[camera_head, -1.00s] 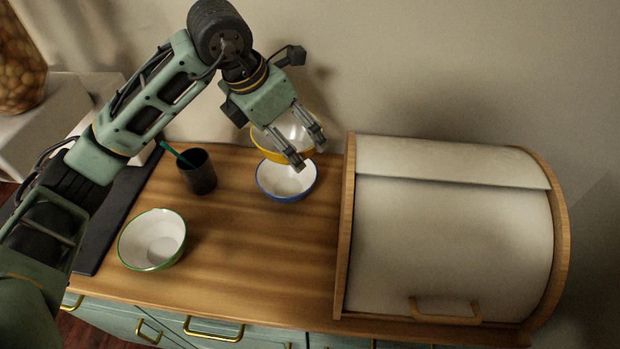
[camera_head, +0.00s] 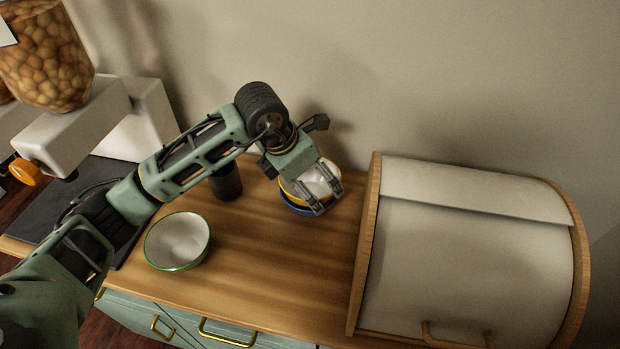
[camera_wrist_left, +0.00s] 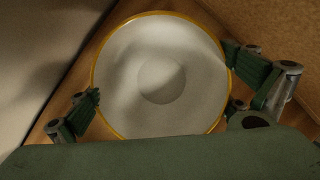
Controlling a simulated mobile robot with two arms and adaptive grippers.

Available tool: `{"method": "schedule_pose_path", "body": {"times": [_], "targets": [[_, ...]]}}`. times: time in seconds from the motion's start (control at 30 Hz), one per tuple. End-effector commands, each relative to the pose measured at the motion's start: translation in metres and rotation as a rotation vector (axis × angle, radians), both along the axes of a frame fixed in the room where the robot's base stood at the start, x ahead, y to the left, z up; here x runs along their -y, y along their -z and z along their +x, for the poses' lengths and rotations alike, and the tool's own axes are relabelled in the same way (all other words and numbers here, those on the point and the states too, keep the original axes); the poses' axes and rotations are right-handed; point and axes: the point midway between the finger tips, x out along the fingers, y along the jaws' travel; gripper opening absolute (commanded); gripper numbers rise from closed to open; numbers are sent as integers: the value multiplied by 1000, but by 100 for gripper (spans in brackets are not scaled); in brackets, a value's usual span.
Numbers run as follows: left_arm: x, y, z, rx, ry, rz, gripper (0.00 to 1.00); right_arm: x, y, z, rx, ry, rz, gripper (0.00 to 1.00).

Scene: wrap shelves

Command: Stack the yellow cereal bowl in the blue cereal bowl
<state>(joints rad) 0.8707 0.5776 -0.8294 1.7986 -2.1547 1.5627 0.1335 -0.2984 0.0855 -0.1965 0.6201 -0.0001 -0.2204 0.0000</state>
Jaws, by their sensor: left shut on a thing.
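The yellow cereal bowl (camera_head: 289,186), white inside with a yellow rim, is at the back of the wooden counter. It sits low over the blue cereal bowl (camera_head: 292,207), whose blue side shows just beneath it. I cannot tell how fully one rests in the other. My left gripper (camera_head: 329,203) is shut on the yellow bowl at its rim. In the left wrist view the yellow bowl (camera_wrist_left: 158,80) fills the middle, with fingers on both sides, and hides the blue bowl. My right gripper is not in view.
A green-rimmed bowl (camera_head: 177,241) stands at the front left of the counter. A dark cup (camera_head: 226,182) stands behind my left arm. A bread box (camera_head: 465,255) with a wooden frame fills the right. A grinder with a jar (camera_head: 45,60) is at the far left. The front middle counter is clear.

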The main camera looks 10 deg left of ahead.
Motion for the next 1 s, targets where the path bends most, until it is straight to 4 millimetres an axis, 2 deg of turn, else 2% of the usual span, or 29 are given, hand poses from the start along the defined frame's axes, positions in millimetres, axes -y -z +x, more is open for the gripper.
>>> {"method": "schedule_pose_path", "body": {"times": [0.2,0.23,0.27,0.57,0.7,0.73,1.0], "targets": [[1,5,0,2,1,-1,62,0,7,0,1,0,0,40],[0,4,0,0,1,0,98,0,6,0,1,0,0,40],[0,4,0,0,1,0,100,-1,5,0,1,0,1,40],[0,3,0,0,1,0,100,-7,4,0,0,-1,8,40],[0,-5,0,1,1,0,100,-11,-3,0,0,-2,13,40],[-1,-6,-1,3,1,-1,100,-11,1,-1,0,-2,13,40],[-17,-58,-16,7,0,1,100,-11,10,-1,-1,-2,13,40]]}}
